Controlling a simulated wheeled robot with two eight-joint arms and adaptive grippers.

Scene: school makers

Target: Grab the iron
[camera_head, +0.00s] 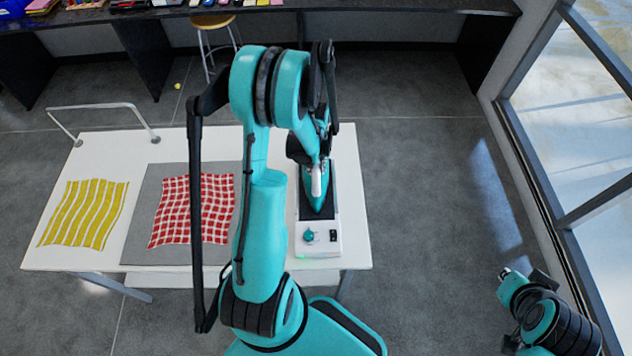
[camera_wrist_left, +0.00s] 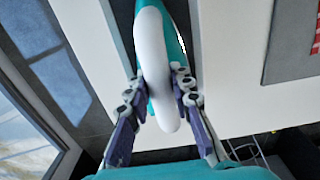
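The iron (camera_head: 318,190) is teal with a white handle and lies on a white and dark stand (camera_head: 319,243) at the right end of the white table. My left gripper (camera_head: 318,160) is over the iron, partly hidden by my own arm in the head view.
The white table (camera_head: 95,165) also bears a grey mat (camera_head: 137,225) with a red checked cloth (camera_head: 180,210) and a yellow striped cloth (camera_head: 85,213). A metal rail (camera_head: 95,107) rises at its back left. A stool (camera_head: 213,22) stands behind. Floor right of the table is clear.

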